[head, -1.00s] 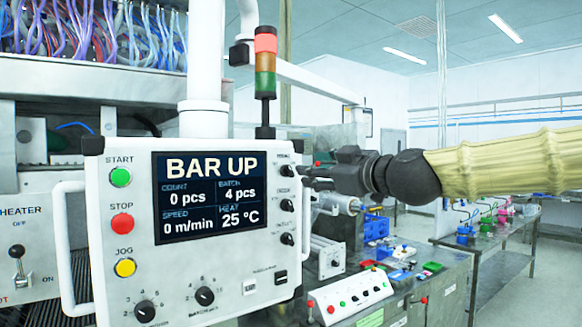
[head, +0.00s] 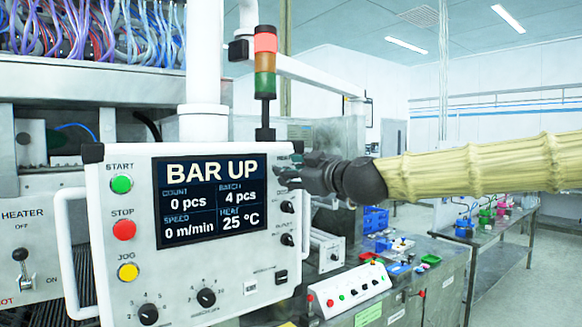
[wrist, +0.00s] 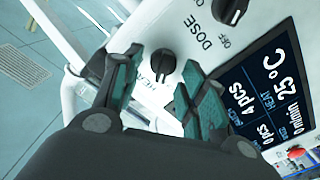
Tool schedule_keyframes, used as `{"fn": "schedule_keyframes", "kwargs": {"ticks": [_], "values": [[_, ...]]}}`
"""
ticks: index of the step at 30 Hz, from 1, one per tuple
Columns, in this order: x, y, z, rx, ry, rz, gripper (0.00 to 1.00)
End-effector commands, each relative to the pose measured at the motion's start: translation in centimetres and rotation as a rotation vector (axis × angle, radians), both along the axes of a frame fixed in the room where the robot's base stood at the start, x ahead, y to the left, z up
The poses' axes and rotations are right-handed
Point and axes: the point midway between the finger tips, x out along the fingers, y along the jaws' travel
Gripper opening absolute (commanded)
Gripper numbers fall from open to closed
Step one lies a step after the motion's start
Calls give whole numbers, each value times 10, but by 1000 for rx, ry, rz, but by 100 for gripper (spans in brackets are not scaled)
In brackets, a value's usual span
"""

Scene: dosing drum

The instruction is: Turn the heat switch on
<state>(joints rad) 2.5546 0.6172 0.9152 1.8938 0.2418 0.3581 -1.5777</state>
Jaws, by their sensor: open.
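The control panel (head: 120,205) carries a column of black rotary switches down its right edge. The heat switch (wrist: 162,64) is a black knob in the wrist view, with a partly hidden label beside it that starts "HEA". My gripper (head: 282,172) is at the panel's upper right edge and hides the top knob in the head view. In the wrist view my gripper (wrist: 165,75) is open, with one finger on each side of the heat switch in the picture. I cannot tell whether they touch it. The display (head: 210,198) reads HEAT 25 °C.
The dose switch (wrist: 233,10) is beside the heat switch. Another black knob (head: 287,207) is below my gripper. A heater lever (head: 21,258) is on the machine at far left. A signal tower (head: 265,65) rises behind the panel. A bench (head: 440,270) stands at right.

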Motion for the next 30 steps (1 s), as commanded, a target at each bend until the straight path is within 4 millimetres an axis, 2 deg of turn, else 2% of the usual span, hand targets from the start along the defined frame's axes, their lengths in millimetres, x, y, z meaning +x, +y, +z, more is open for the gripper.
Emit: {"fn": "schedule_keyframes", "kwargs": {"ticks": [15,21,30], "values": [[7,5,0,1,1,0,42],[7,5,0,1,1,0,6],[7,4,-1,18,13,-1,4]]}}
